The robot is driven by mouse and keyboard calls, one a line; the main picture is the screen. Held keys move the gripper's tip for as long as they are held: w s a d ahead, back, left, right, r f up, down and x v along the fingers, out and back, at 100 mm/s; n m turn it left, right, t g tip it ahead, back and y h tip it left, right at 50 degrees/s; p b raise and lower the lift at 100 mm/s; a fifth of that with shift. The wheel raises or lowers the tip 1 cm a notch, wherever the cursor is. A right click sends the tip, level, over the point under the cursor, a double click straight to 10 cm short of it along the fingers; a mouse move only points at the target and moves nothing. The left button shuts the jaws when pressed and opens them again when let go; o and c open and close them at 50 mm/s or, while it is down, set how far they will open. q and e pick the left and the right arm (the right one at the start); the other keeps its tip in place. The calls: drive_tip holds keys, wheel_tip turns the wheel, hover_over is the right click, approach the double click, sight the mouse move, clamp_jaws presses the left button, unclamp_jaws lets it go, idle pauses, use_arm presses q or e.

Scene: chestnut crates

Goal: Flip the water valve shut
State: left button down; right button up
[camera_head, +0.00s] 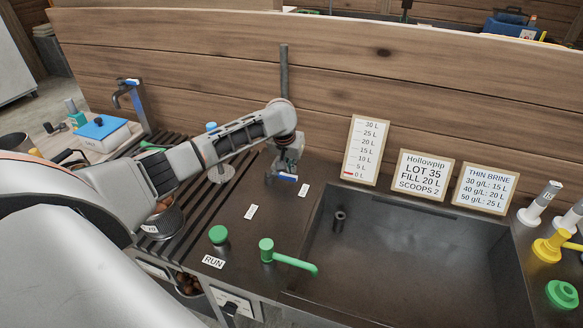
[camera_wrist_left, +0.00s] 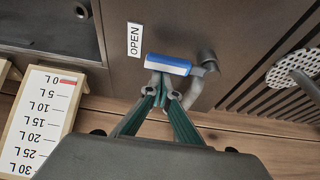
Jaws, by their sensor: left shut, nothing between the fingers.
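The water valve's blue handle (camera_head: 287,177) sits at the back of the dark counter, left of the basin. It also shows in the left wrist view (camera_wrist_left: 168,64), with a grey curved pipe (camera_wrist_left: 200,82) beside it and a label reading OPEN (camera_wrist_left: 135,39) close by its end. My left gripper (camera_head: 289,163) is shut and empty, with its green-grey fingertips (camera_wrist_left: 163,88) right at the handle's edge. I cannot tell whether they touch it. The fingers and wrist hide part of the valve body. My right gripper is in neither view.
The basin (camera_head: 320,250) lies to the right, with a level board (camera_head: 361,150) reading near 0 L behind it. A green lever (camera_head: 287,258) and green button (camera_head: 218,235) are in front. A slatted rack (camera_head: 195,205) is left; a wooden wall (camera_head: 350,75) stands behind.

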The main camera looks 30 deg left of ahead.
sight(289, 178)
use_arm(q)
drive_tip(key=shift+s, duration=0.1)
drive_tip(key=s+m, duration=0.1)
drive_tip(key=m, duration=0.1)
drive_tip(key=s+m+h, duration=0.1)
drive_tip(key=s+m, duration=0.1)
drive_tip(key=m, duration=0.1)
drive_tip(key=shift+s+d+h, duration=0.1)
drive_tip(key=shift+d+h, duration=0.2)
drive_tip(key=shift+d, duration=0.1)
drive_tip(key=s+m, duration=0.1)
drive_tip(key=s+m+h, duration=0.1)
drive_tip(key=m, duration=0.1)
drive_tip(key=s+m, duration=0.1)
drive_tip(key=shift+a+m+g, duration=0.3)
drive_tip(key=m, duration=0.1)
drive_tip(key=s+m+h, duration=0.1)
drive_tip(key=shift+s+a+m+g, duration=0.25)
drive_tip(key=shift+a+m+g, duration=0.05)
drive_tip(key=shift+a, duration=0.1)
drive_tip(key=m, duration=0.1)
drive_tip(key=s+a+m+g, duration=0.1)
drive_tip(key=m, duration=0.1)
drive_tip(key=shift+s+a+h, duration=0.3)
drive_tip(key=shift+s+a, duration=0.4)
drive_tip(key=shift+a, duration=0.25)
drive_tip(key=shift+s+a, duration=0.1)
drive_tip(key=shift+a, duration=0.1)
